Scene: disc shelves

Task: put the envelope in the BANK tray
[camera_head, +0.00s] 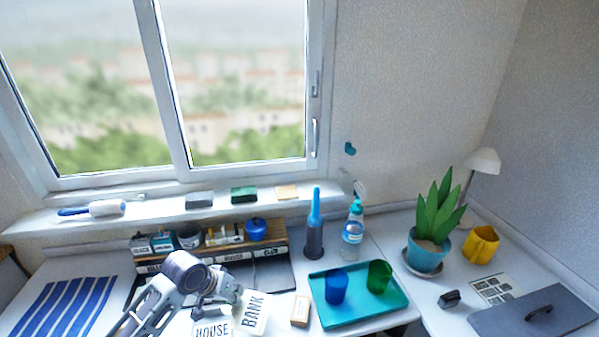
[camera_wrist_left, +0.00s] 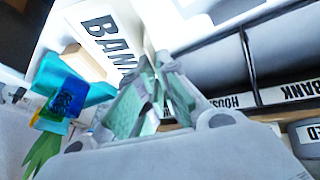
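A white envelope marked BANK (camera_head: 262,318) shows in front of the desk organizer, its print turned sideways. It also shows in the left wrist view (camera_wrist_left: 92,22). A white envelope marked HOUSE (camera_head: 198,332) shows to its left, cut by the lower frame edge. My left gripper (camera_head: 229,292) is low over the desk, beside the BANK envelope's upper left. In the left wrist view its fingertips (camera_wrist_left: 156,66) are close together near that envelope; I cannot tell whether they grip anything. The BANK tray (camera_wrist_left: 285,60) shows at right in that view, beside the HOUSE tray. My right gripper is not in view.
A wooden block (camera_head: 300,310) lies right of the BANK envelope. A teal tray (camera_head: 345,318) holds a blue and a green cup. A bottle (camera_head: 353,238) and a blue-topped dark cylinder (camera_head: 314,235) stand behind it. A shelf with small items (camera_head: 215,240) tops the organizer.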

